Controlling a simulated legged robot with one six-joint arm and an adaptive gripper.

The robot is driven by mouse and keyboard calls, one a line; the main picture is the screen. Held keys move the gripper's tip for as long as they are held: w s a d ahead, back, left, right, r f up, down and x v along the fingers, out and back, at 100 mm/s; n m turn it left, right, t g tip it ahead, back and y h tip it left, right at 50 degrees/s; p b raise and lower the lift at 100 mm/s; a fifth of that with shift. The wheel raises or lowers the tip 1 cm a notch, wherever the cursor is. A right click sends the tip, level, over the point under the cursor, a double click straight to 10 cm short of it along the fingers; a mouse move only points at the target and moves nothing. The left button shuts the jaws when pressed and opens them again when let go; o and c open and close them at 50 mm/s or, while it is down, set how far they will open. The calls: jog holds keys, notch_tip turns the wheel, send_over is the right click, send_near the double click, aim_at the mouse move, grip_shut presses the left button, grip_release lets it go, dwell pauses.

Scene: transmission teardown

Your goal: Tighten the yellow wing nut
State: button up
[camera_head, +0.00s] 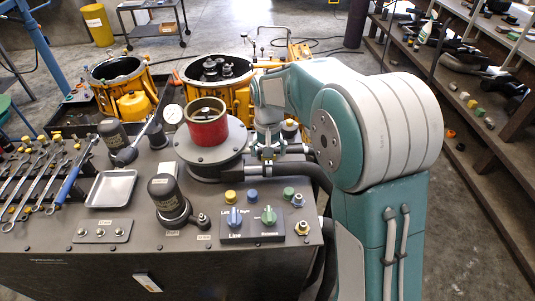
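A yellow wing nut is not clear to pick out. A small yellow knob (231,196) stands on the bench top behind the control box, and a brass-yellow fitting (303,228) sits at the right of the box; either is too small to show wings plainly. My gripper (268,152) points down beside the red cylinder, to its right, behind the row of small knobs. It is apart from both yellow parts in the picture. My own arm and the bench parts crowd around the fingers, so their opening is hard to see.
The red cylinder (207,125) stands on a round grey flange. A black canister (166,194) and a control box (252,231) with blue and green knobs are in front. A metal tray (111,189) and wrenches (50,180) lie left. Yellow housings (125,88) stand behind.

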notch_tip(320, 180, up, 11)
dwell(0.3)
jog(key=shift+a, duration=0.1)
jog(key=s+d+r+t, duration=0.2)
jog(key=s+d+r, duration=0.15)
jog(key=s, duration=0.35)
jog(key=s+d+r+t, duration=0.1)
jog(key=s+d+r, duration=0.1)
jog(key=s+d, duration=0.35)
jog(key=s+d+f+t, duration=0.1)
jog(key=s+f, duration=0.1)
jog(key=s, duration=0.5)
jog(key=s+d+f+t, duration=0.1)
jog(key=s, duration=0.5)
jog(key=shift+s+d+f+t, duration=0.3)
jog(key=shift+s+d+f, duration=0.05)
jog(key=shift+d, duration=0.05)
dwell(1.1)
